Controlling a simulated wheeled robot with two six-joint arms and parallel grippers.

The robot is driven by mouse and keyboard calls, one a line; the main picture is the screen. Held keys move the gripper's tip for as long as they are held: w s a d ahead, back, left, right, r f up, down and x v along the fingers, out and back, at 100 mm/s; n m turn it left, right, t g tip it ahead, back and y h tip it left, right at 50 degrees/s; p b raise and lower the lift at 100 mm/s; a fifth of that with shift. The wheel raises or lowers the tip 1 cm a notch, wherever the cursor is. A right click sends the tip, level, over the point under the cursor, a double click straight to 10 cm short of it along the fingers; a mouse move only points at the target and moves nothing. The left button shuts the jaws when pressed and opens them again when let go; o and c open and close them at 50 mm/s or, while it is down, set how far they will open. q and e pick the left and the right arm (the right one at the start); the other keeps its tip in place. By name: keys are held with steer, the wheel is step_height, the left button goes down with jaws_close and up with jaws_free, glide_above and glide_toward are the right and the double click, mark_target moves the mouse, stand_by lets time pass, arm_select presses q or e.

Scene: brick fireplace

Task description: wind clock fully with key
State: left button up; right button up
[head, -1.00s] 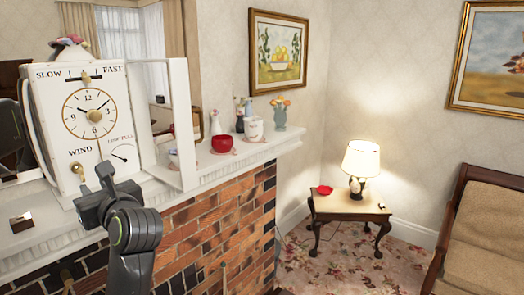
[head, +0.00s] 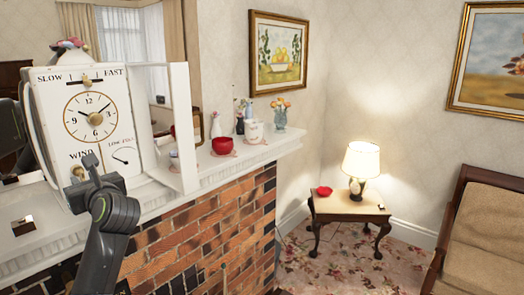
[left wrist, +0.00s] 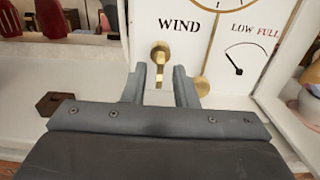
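The white clock (head: 139,128) stands on the mantel at the left of the head view. A brass key-like piece (left wrist: 160,52) sits at the winding spot under the word WIND, with its shaft pointing down. My left gripper (head: 88,167) is at the lower front of the clock. In the left wrist view its two fingers (left wrist: 160,88) are apart, on either side of the brass piece's shaft, with gaps visible. A round brass disc (left wrist: 201,86) shows beside the right finger. The winding gauge (head: 122,156) has its needle toward LOW.
The mantel (head: 215,170) carries a red pot (head: 223,146), a white cup (head: 253,131) and vases to the clock's right. A small brown block (left wrist: 57,103) lies left of the clock. The clock's white side panel (head: 182,128) stands open on the right.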

arm_select(q)
steer(key=shift+p, duration=0.45)
stand_by(0.6)
jaws_close()
